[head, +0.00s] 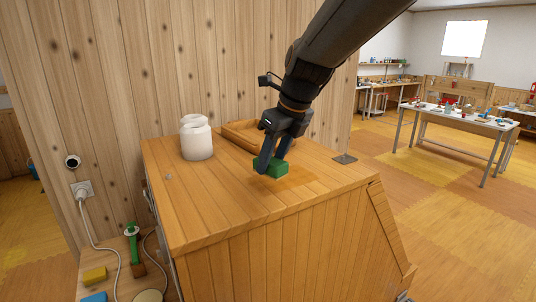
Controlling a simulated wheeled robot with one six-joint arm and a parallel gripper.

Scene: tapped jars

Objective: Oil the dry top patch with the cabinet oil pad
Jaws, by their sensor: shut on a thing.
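My gripper (272,160) is shut on a green pad (271,168) over the wooden cabinet top (215,208). The pad is low at the surface, but I cannot tell for sure whether it touches. A darker, more orange patch (297,178) shows on the top beside and in front of the pad. The gripper hides part of the pad and some of the top behind it.
White jars (197,142) stand at the back left of the cabinet top. A wooden tray (241,131) lies behind my gripper. A lower surface at left holds a yellow block (94,275) and a green-handled tool (132,243). A plank wall (160,70) rises behind.

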